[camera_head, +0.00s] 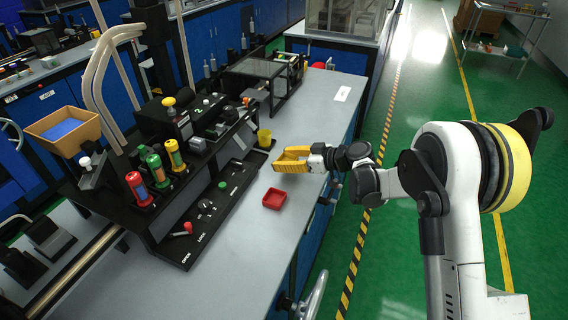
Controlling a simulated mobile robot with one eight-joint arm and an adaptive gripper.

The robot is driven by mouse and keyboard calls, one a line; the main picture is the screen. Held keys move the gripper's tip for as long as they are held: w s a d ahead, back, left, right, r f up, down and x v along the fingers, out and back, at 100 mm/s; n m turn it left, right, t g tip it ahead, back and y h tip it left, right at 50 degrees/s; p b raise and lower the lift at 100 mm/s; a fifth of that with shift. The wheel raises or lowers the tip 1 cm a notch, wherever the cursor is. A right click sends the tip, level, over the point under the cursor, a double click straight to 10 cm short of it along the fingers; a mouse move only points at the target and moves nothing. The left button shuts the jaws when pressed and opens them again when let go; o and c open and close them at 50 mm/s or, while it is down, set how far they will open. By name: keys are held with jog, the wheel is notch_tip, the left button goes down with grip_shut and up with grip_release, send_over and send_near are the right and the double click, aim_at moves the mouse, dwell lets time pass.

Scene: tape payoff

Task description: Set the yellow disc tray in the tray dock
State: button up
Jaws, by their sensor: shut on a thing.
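The yellow disc tray (290,166) is an open, shallow yellow box near the middle of the view, over the grey bench top. My gripper (311,159) reaches in from the right and is shut on the tray's right end. My fingertips are small here and partly hidden by the tray and wrist. I cannot tell whether the tray touches the bench or hangs just above it. I cannot surely pick out the tray dock; the black station (214,200) with knobs and a red lever stands left of the tray.
A small red tray (274,199) lies on the bench (250,250) in front of the yellow tray. A yellow cup (264,138) stands behind it to the left. A dark framed machine (262,78) stands farther back. The near bench top is clear.

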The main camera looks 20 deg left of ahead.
jog(key=s+d+r+m+t+h+p, duration=0.15)
jog(key=d+r, duration=0.25)
jog(key=d, duration=0.5)
jog(key=d+r+m+t+p, duration=0.1)
jog(key=d+r+m+t, duration=0.2)
jog(key=d, duration=0.5)
jog(key=d+r+m+t+h+p, duration=0.1)
jog(key=d+r+t, duration=0.1)
jog(key=d+r, duration=0.5)
jog(key=s+d+r+m+t+h, duration=0.1)
jog(key=s+d+m+t+h, duration=0.2)
jog(key=d, duration=0.6)
jog(key=s+d+r+m+t+h, duration=0.1)
jog(key=s+d+r+m+h, duration=0.1)
jog(key=s+d+m+h, duration=0.5)
jog(key=w+a+f+n+g+y, duration=0.3)
jog(key=a+n+y, duration=0.1)
jog(key=a, duration=0.5)
jog(key=w+a+f+n+g+y, duration=0.3)
jog(key=a+n, duration=0.3)
jog(key=a, duration=0.4)
jog(key=w+a+f+n+g+y, duration=0.4)
jog(key=a+n+y, duration=0.1)
jog(key=a, duration=0.4)
jog(key=shift+a+y, duration=0.25)
jog(key=shift+y, duration=0.1)
jog(key=shift+w+n+g, duration=0.1)
jog(key=shift+n+g, duration=0.15)
